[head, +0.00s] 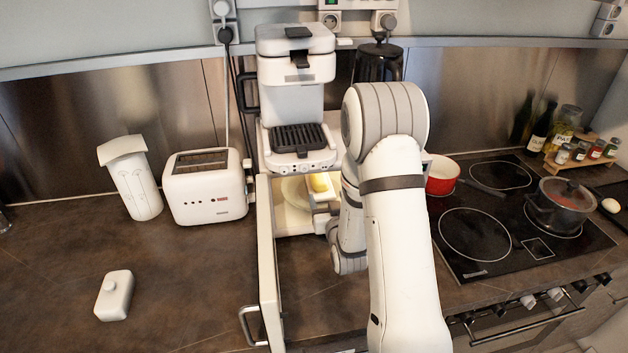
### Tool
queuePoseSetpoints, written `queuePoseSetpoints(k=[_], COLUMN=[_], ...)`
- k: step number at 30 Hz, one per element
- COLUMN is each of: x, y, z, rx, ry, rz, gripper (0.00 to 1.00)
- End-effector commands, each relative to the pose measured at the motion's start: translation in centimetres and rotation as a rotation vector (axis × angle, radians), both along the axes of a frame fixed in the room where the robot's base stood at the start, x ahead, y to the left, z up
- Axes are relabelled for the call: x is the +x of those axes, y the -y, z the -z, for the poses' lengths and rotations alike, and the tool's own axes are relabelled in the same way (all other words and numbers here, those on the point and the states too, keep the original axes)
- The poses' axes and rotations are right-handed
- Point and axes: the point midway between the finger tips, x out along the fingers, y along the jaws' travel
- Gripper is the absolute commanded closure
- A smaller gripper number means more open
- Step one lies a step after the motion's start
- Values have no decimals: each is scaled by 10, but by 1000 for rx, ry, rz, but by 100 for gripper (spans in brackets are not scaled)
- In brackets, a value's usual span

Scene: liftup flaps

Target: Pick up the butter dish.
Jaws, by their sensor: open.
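A white rounded block with a small round knob (115,295), which looks like the butter dish or its lid, sits on the brown counter at the left. A pale round plate (294,191) and a yellow piece (320,183) that may be butter show inside an open compartment below the coffee machine. I cannot tell whether they belong to the butter dish. My gripper (323,207) is at the compartment, just in front of the yellow piece and far from the white block. It is open. My arm hides the compartment's right side and part of the gripper.
A toaster (207,187) and a white container (132,179) stand behind the white block. The coffee machine (296,90) stands above the compartment. An open panel (267,270) with a handle borders it on the left. A red pan (441,177) is at the right. The left counter is mostly clear.

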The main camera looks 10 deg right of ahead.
Motion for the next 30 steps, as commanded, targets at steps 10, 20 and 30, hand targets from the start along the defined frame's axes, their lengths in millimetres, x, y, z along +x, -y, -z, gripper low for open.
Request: queuePoseSetpoints(k=[10,20,30], x=[31,74,78], y=[-1,-4,-4], z=[-1,0,2], rx=[1,1,2], ry=[18,17,17], rz=[-1,0,0], gripper=[32,32,37])
